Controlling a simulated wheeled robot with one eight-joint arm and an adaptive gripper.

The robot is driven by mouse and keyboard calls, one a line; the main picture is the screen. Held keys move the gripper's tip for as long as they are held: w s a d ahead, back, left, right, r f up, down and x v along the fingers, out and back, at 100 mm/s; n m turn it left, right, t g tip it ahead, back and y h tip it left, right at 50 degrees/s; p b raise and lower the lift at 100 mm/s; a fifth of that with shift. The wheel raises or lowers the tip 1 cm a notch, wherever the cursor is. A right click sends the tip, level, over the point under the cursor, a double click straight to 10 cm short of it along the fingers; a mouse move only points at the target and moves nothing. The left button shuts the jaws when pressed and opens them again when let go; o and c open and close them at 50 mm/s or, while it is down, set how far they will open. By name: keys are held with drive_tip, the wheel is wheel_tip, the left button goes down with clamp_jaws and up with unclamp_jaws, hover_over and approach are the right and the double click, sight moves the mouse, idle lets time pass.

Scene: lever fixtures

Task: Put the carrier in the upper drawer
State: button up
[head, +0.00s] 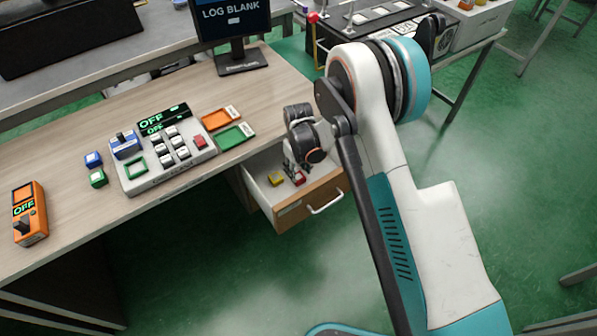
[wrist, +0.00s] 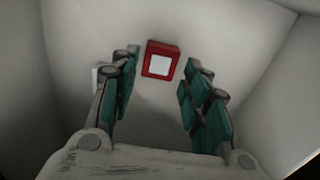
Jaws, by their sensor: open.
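The upper drawer (head: 312,204) under the desk is pulled open, with a wooden front and a bar handle. A red block with a white square face (wrist: 161,60) lies on the pale drawer floor in the wrist view. I cannot tell whether it is the carrier. My gripper (wrist: 161,78) is open and empty, its teal-padded fingers on either side of the view and the red block just beyond, between the tips. In the head view my gripper (head: 290,170) reaches down into the drawer, with small red and yellow pieces (head: 297,179) by it.
A monitor (head: 238,30) stands behind. Drawer walls (wrist: 55,40) surround my gripper.

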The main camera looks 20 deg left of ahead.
sight(299, 176)
wheel_tip(299, 176, up, 10)
drive_tip(key=p, duration=0.3)
drive_tip(key=shift+f, duration=0.15)
idle(0.9)
